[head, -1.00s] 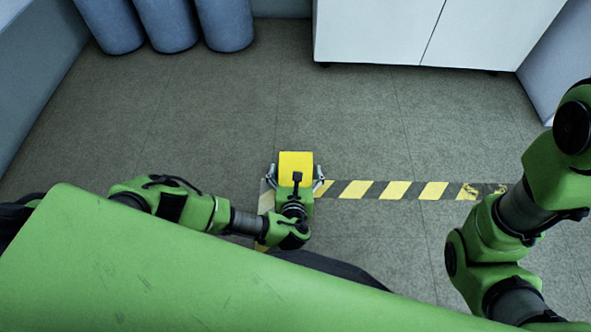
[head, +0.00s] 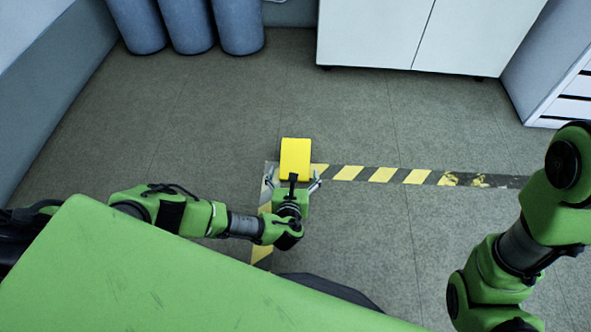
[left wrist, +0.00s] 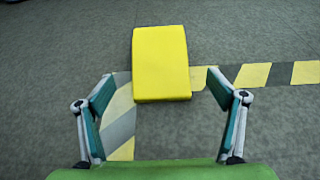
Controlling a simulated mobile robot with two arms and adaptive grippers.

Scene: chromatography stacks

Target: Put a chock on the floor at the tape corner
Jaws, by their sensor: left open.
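The yellow chock (head: 295,158) is a block with a flat yellow face up. It appears to rest on the floor, over the horizontal strip of striped tape (head: 382,174), just right of the tape corner. In the left wrist view the chock (left wrist: 161,62) covers part of the strip, and the corner (left wrist: 119,82) shows at its left. My left gripper (head: 293,182) is open, its fingers (left wrist: 160,82) apart on either side of the chock's near end, with gaps on both sides. My right arm shows at the right; its gripper is out of view.
White cabinets (head: 415,35) stand at the back, with blue-grey cylinders (head: 187,25) at the back left. A drawer unit (head: 560,80) stands at the right. The grey floor around the tape is clear.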

